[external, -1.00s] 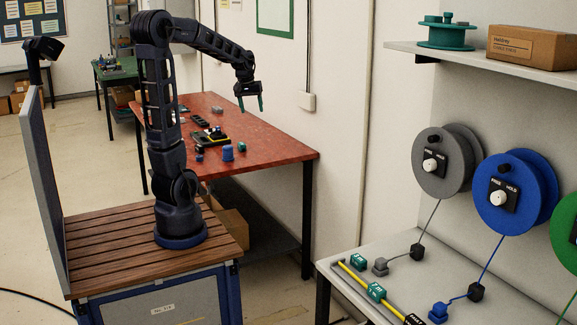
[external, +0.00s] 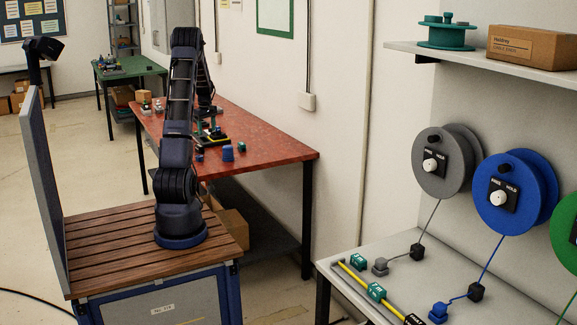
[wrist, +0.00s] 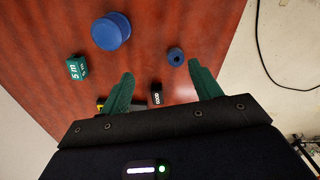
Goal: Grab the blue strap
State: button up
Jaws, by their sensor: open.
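A blue cord (external: 491,258) hangs from a blue reel (external: 513,195) on the right wall, the only strap-like blue thing I can make out. It runs down to a black block (external: 476,292) and on to a blue block (external: 438,312) on the grey bench. My gripper (wrist: 160,70) is open and empty over the red table, far from that cord. Its two green fingers point at the tabletop. A small blue ring-shaped piece (wrist: 175,57) lies just beyond and between the fingertips, apart from them. A larger blue cylinder (wrist: 111,31) stands farther off, left.
A green "5 m" block (wrist: 77,68) and a black marked block (wrist: 156,94) lie on the red table (external: 270,143). A grey reel (external: 441,163) hangs beside the blue one. The grey bench (external: 340,268) also holds a yellow strip (external: 352,276) and several small blocks.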

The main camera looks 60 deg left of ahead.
jog(key=n, duration=0.2)
send_over(199, 156)
notch_tip(199, 156, down, 4)
jog(key=f, duration=0.5)
jog(key=shift+s+a+f, duration=0.1)
jog(key=shift+s+a, duration=0.05)
jog(key=shift+a, duration=0.2)
jog(key=shift+w+d+f, duration=0.1)
jog(key=shift+w+f, duration=0.05)
jog(key=shift+f, duration=1.35)
jog(key=shift+w+f, duration=0.1)
jog(key=shift+f, duration=1.35)
jog(key=c, duration=1.1)
